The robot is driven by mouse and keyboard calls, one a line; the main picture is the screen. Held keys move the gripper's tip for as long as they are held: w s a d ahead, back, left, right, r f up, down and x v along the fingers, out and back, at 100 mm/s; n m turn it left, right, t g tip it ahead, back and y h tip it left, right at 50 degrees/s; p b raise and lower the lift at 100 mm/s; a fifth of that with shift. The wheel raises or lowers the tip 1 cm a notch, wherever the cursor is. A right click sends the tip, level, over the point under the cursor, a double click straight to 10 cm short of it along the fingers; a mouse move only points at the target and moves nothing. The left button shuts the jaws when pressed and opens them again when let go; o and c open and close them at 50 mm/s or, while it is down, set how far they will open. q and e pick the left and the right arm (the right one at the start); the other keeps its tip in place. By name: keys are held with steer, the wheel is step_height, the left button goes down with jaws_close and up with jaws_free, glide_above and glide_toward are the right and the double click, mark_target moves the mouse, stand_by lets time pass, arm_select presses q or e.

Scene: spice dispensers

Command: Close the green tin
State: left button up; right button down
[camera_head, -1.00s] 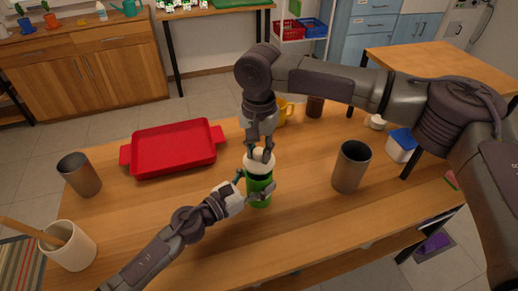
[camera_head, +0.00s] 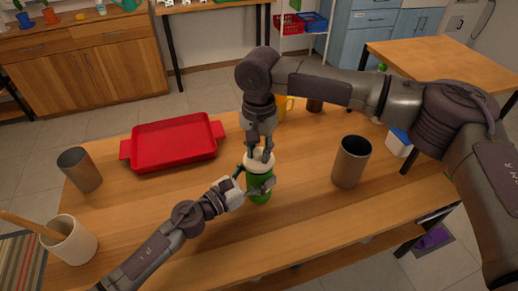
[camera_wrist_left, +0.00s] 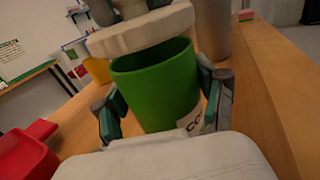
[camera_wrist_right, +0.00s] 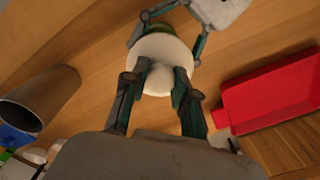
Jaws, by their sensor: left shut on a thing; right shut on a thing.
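The green tin (camera_head: 259,191) stands upright on the wooden table. My left gripper (camera_head: 252,184) is shut around its sides; the left wrist view shows the tin (camera_wrist_left: 157,85) between the fingers, with part of a label at its lower right. My right gripper (camera_head: 261,152) is above the tin, shut on the white lid's knob. The lid (camera_head: 262,163) is over the mouth; in the left wrist view the lid (camera_wrist_left: 143,32) is tilted and raised, with a gap showing the tin's inner wall. From the right wrist the lid (camera_wrist_right: 160,61) hides most of the tin.
A red tray (camera_head: 174,143) lies left of the tin. Metal cups stand at the left (camera_head: 80,170) and right (camera_head: 351,162). A cream pot (camera_head: 70,241) with a wooden utensil is at the front left. A yellow mug (camera_head: 284,107) is behind. Table in front of the tin is clear.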

steer(key=shift+f, duration=0.6)
steer(key=c, duration=0.8)
jaws_free()
step_height(320, 180, up, 12)
arm_select(q)
steer(key=o, duration=1.8)
steer(key=shift+c, duration=0.2)
steer(key=shift+a, duration=0.1)
